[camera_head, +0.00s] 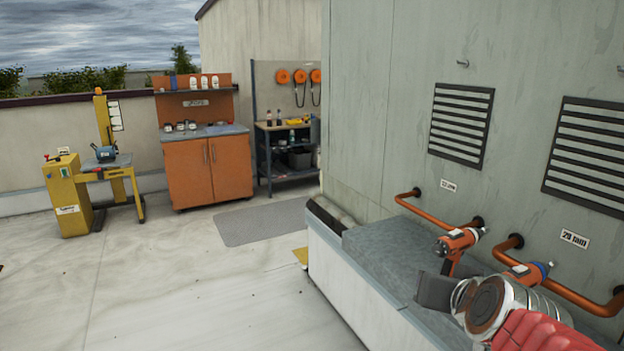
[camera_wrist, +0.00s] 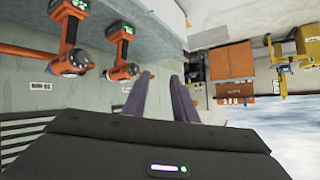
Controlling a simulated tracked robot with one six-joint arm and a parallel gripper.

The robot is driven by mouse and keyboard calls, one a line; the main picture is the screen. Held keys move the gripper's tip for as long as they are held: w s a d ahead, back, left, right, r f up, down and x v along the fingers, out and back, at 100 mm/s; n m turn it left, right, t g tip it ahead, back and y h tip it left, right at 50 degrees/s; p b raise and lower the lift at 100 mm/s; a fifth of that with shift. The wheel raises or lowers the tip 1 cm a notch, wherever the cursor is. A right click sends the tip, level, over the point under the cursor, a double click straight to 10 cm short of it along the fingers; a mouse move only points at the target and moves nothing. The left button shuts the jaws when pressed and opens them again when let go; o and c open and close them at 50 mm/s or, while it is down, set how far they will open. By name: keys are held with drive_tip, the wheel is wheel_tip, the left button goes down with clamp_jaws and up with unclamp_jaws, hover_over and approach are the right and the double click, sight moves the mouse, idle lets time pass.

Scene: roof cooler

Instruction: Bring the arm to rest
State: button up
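My arm reaches in from the lower right of the head view. My gripper shows there in part as a dark grey block (camera_head: 435,291) above the grey ledge; its fingertips cannot be made out in that view. In the wrist view, which is upside down, the two fingers of my gripper (camera_wrist: 161,80) stand apart with nothing visible between them. Two orange drills stand near it. One drill (camera_head: 458,241) is just behind the gripper and the other drill (camera_head: 527,271) is partly hidden by my arm. Both drills show at the left of the wrist view (camera_wrist: 71,45).
The ledge (camera_head: 385,247) runs along a grey wall with orange pipes (camera_head: 435,213) and louvred vents (camera_head: 461,124). An orange cabinet (camera_head: 208,172), a workbench (camera_head: 288,160) and a yellow machine (camera_head: 68,195) stand farther back. The pale roof floor (camera_head: 190,290) at left is mostly clear.

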drive_tip(key=s+a+f+n+g, duration=0.1)
drive_tip(key=s+a+f+g, duration=0.1)
drive_tip(key=s, duration=0.3)
drive_tip(key=s+a+f+n+g, duration=0.1)
drive_tip(key=s+a+f+g, duration=0.1)
drive_tip(key=s+f, duration=0.2)
drive_tip(key=s+a+f+n+g+y, duration=0.1)
drive_tip(key=s+a+f+g, duration=0.1)
drive_tip(key=s, duration=0.5)
drive_tip(key=shift+s+a+f, duration=0.25)
drive_tip(key=shift+a+f, duration=0.35)
drive_tip(key=shift+f, duration=0.15)
drive_tip(key=shift+d, duration=0.1)
